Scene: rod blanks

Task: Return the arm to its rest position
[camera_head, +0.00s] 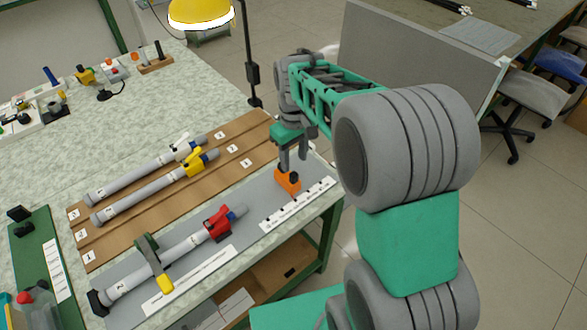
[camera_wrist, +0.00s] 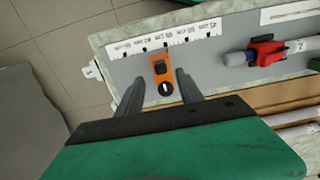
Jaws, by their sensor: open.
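My gripper (camera_head: 292,160) hangs above the right end of the workbench, over the grey mat, and the wrist view shows its two fingers (camera_wrist: 158,98) apart with nothing held. An orange block with a black knob (camera_head: 287,181) stands on the mat just below the fingers. In the wrist view the orange block (camera_wrist: 162,67) shows between and beyond the fingertips. I cannot tell the exact gap to it. My arm is bent, with its forearm reaching out over the bench's right side.
A rod with a red clamp (camera_head: 218,224) lies on the grey mat, and two more rods (camera_head: 135,179) lie on the brown board. A lamp (camera_head: 200,12) on a dark post stands behind. A grey partition (camera_head: 420,50) and chairs (camera_head: 530,92) are at the right. Open floor lies right of the bench.

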